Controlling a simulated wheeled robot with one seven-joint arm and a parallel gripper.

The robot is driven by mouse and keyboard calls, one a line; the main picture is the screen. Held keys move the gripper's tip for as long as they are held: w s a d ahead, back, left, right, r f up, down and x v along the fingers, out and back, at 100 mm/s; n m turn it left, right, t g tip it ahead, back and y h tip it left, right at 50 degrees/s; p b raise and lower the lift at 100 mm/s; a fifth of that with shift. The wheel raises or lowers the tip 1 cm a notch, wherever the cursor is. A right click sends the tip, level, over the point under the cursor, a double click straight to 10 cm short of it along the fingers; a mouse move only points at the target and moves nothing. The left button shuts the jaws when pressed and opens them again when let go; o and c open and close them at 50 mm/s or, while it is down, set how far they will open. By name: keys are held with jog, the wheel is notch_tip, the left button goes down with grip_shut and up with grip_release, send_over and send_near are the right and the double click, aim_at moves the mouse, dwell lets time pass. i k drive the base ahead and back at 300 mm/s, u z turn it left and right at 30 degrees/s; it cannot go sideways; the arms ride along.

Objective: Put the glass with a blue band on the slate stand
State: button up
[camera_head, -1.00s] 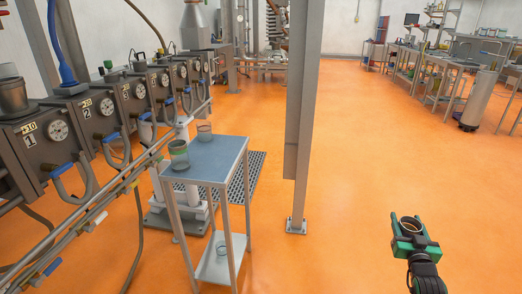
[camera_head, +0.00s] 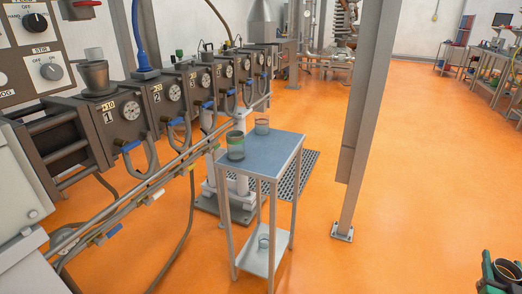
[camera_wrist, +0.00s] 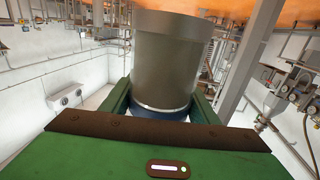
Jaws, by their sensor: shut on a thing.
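My gripper (camera_head: 502,272) is at the bottom right corner of the head view, partly cut off. In the wrist view its green fingers (camera_wrist: 158,108) are shut on a grey translucent glass (camera_wrist: 170,60). A blue part shows low on this glass between the fingers, with a pale line above it. The slate stand appears to be the small metal table with a blue-grey top (camera_head: 272,158), well to the left of my gripper. A glass with a green band (camera_head: 236,150) and another glass (camera_head: 262,126) stand upright on its top.
A glass (camera_head: 263,243) sits on the table's lower shelf. A grey post (camera_head: 362,130) stands between the table and my gripper. A row of numbered machines with gauges (camera_head: 130,111) and pipes lies left of the table. Open orange floor (camera_head: 420,180) lies to the right.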

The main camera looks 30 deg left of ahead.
aim_at(274, 152)
jog(key=u, duration=0.05)
jog(key=k, duration=0.9)
jog(key=u, duration=0.35)
jog(key=i, duration=1.05)
jog(key=u, duration=0.05)
